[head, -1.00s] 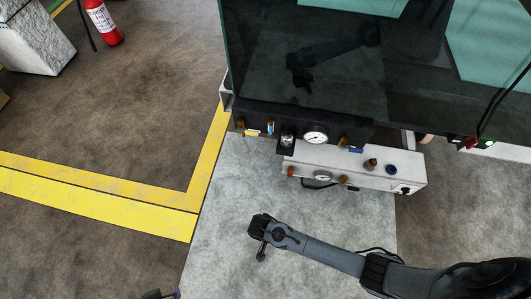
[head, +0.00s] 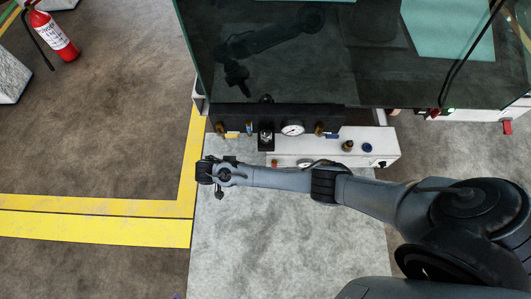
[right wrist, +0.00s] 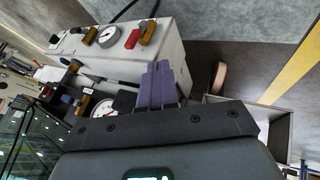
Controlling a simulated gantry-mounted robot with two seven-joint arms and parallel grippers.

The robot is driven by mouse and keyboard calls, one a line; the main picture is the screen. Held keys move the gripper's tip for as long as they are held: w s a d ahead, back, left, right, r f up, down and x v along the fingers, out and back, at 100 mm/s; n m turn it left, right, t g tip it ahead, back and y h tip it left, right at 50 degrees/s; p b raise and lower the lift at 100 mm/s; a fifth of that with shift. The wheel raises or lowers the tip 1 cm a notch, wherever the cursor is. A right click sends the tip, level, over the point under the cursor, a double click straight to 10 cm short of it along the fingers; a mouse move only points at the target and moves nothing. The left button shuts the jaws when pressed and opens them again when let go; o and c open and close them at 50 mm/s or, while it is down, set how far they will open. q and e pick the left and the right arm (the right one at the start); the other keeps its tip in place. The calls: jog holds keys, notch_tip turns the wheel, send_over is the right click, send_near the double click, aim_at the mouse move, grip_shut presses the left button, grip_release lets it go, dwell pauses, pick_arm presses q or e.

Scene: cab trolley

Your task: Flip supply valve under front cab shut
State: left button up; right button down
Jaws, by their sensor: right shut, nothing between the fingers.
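A black panel (head: 350,117) under the front cab carries a round gauge (head: 292,129), a left brass valve (head: 220,129) and a right brass valve (head: 319,128). Small yellow and blue parts sit beside them. I cannot tell which valve is the supply valve. My right gripper (head: 219,192) is in front of the panel's left end, apart from the valves in the head view. In the right wrist view its purple fingers (right wrist: 157,85) are together and empty, with the panel's gauge (right wrist: 103,108) to their left. Only a purple sliver at the head view's bottom edge may be my left gripper.
A white box (head: 375,145) with brass fittings and a gauge juts out below the panel; my right forearm passes in front of it. The cab glass (head: 290,60) overhangs above. A fire extinguisher (head: 55,38) stands far left. Grey floor is clear in front.

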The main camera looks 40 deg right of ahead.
jog(key=shift+s+f, duration=0.1)
jog(key=s+d+f+b, duration=0.3)
jog(key=d+f+b, duration=0.4)
jog(key=d+f, duration=0.1)
jog(key=shift+s+d, duration=0.15)
jog(key=shift+d, duration=0.25)
jog(key=shift+r, duration=0.1)
